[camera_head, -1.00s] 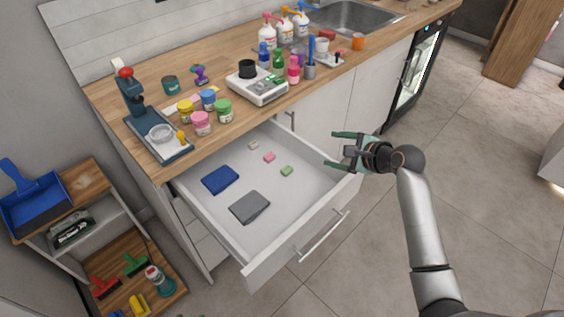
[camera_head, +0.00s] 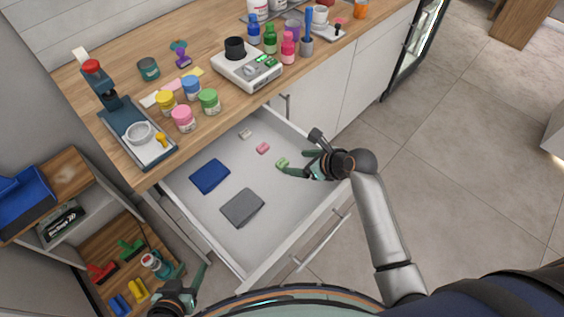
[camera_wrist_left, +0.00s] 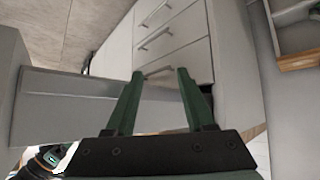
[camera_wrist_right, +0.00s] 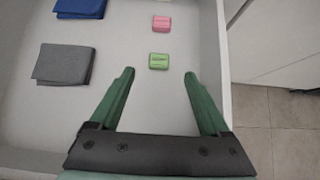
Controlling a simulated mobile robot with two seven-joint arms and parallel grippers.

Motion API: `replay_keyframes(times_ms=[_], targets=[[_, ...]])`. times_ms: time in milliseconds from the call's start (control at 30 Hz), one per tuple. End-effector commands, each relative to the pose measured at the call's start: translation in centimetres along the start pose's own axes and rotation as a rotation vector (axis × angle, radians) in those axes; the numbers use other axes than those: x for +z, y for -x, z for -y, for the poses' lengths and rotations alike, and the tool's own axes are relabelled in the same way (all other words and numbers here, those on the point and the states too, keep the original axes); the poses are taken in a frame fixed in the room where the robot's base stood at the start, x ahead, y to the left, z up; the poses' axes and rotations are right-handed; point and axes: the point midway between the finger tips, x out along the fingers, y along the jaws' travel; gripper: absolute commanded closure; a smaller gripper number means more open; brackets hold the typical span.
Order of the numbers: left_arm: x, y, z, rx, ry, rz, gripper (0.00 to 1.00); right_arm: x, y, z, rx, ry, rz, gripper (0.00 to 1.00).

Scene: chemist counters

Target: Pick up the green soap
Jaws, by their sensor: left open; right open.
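The green soap (camera_wrist_right: 158,62) lies on the floor of the open white drawer (camera_head: 217,233). In the head view the green soap (camera_head: 282,163) shows beside the tips of my right gripper (camera_head: 293,163). In the right wrist view my right gripper (camera_wrist_right: 158,74) is open and empty, with the soap just beyond its fingertips and between their lines. My left gripper (camera_head: 192,278) is low at the left of the drawer front. In the left wrist view it (camera_wrist_left: 154,72) is open and empty, facing the drawer fronts.
In the drawer lie a pink soap (camera_head: 263,148), a pale soap (camera_head: 245,134), a blue cloth (camera_head: 210,176) and a grey cloth (camera_head: 242,208). The drawer's right wall is close to my right gripper. The counter (camera_head: 215,54) above holds jars, a scale and bottles.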

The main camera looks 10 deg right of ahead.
Motion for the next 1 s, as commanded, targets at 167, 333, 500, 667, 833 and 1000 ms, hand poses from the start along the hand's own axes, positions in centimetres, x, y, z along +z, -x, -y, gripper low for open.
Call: replay_keyframes(times_ms=[167, 333, 500, 667, 833, 1000], targets=[[0.4, -0.3, 0.0, 0.000, 0.000, 0.001, 0.46, 0.0, -2.1, 0.0, 0.000, 0.000, 0.000, 0.20], [0.5, -0.5, 0.1, 0.000, 0.000, 0.001, 0.46, 0.0, -3.0, 0.0, 0.000, 0.001, 0.000, 0.20], [0.9, -0.8, 0.1, 0.000, 0.000, 0.000, 0.46, -0.1, -5.3, -0.1, 0.001, 0.002, -0.001, 0.20], [1.2, -1.1, 0.1, -0.001, 0.000, -0.001, 0.46, -0.1, -7.1, -0.2, 0.000, 0.000, 0.000, 0.20], [1.1, -1.2, 0.1, -0.001, -0.001, -0.002, 0.46, 0.0, -7.7, -0.1, -0.001, -0.001, 0.000, 0.20], [1.1, -1.2, 0.1, -0.001, -0.001, -0.003, 0.46, 0.0, -7.6, -0.2, -0.001, -0.001, 0.000, 0.20]])
